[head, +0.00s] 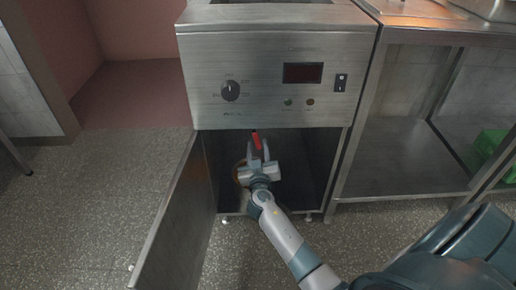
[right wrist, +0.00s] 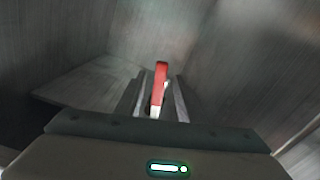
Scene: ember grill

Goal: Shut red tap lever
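The red tap lever (head: 256,140) hangs just under the front panel of the steel fryer cabinet, inside its open lower compartment. In the right wrist view the red lever (right wrist: 160,84) stands upright with a pale lower end between the fingers. My right gripper (head: 257,153) reaches into the compartment with its fingers on either side of the lever. In the right wrist view the fingers (right wrist: 160,100) look apart, with small gaps beside the lever. The tap body behind is mostly hidden by my gripper. My left gripper is not in view.
The cabinet door (head: 178,222) stands open to the left of my arm. The front panel (head: 275,80), with a black knob (head: 230,90), is right above my gripper. A steel table (head: 400,160) with a green crate (head: 492,150) stands to the right.

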